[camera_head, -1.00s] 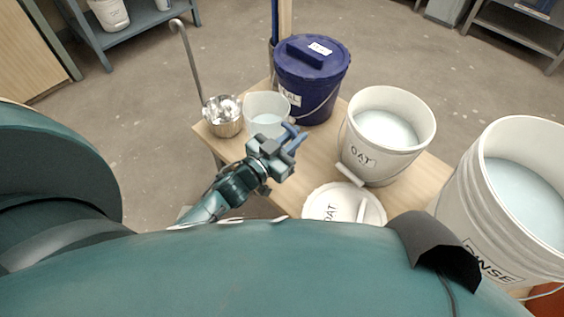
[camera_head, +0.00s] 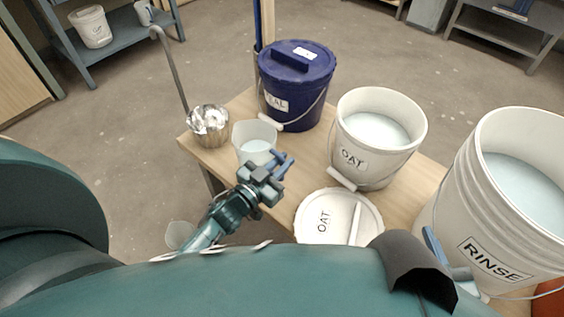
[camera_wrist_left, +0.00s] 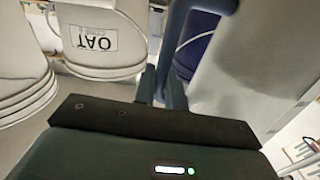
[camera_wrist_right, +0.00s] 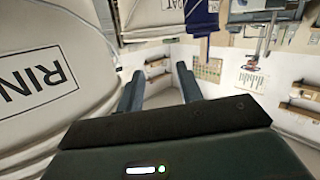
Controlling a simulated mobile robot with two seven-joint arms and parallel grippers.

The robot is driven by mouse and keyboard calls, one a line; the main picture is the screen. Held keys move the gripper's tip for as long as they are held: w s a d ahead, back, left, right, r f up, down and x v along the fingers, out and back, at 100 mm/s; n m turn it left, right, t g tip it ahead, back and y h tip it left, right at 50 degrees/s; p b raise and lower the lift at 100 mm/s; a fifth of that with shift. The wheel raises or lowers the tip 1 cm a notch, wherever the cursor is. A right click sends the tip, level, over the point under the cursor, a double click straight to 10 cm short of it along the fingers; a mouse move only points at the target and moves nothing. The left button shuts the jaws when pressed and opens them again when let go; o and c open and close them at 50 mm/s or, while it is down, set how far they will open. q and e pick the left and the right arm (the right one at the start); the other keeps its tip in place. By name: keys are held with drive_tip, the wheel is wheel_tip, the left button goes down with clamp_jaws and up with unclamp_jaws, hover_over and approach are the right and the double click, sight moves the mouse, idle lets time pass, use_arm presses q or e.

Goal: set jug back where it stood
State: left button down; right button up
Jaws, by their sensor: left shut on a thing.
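The jug (camera_head: 255,146) is a translucent, whitish vessel with pale liquid in it. It is upright at the table's near left, in front of the metal pot and the blue bucket. My left gripper (camera_head: 279,170) is shut on its blue handle (camera_wrist_left: 180,35), and the jug's grey wall (camera_wrist_left: 245,65) fills the right of the left wrist view. I cannot tell whether its base touches the table. My right gripper (camera_wrist_right: 158,85) is open and empty beside the RINSE bucket (camera_head: 490,225), partly hidden in the head view.
A metal pot (camera_head: 208,128) with a long upright handle stands at the table's left corner. The lidded blue bucket (camera_head: 297,90), open OAT bucket (camera_head: 375,150) and OAT lid (camera_head: 325,218) crowd the wooden table (camera_head: 228,168). A little bare wood shows between them.

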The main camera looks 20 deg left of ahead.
use_arm(q)
drive_tip(key=c, duration=1.5)
unclamp_jaws()
drive_tip(key=shift+o, duration=0.2)
drive_tip(key=shift+r, duration=0.2)
drive_tip(key=p+v, duration=0.2)
drive_tip(key=v, duration=1)
use_arm(e)
drive_tip(key=shift+s+d+m+g+h, duration=0.2)
drive_tip(key=shift+s+m+g+h, duration=0.15)
drive_tip(key=shift+g, duration=0.45)
drive_tip(key=shift+s, duration=0.1)
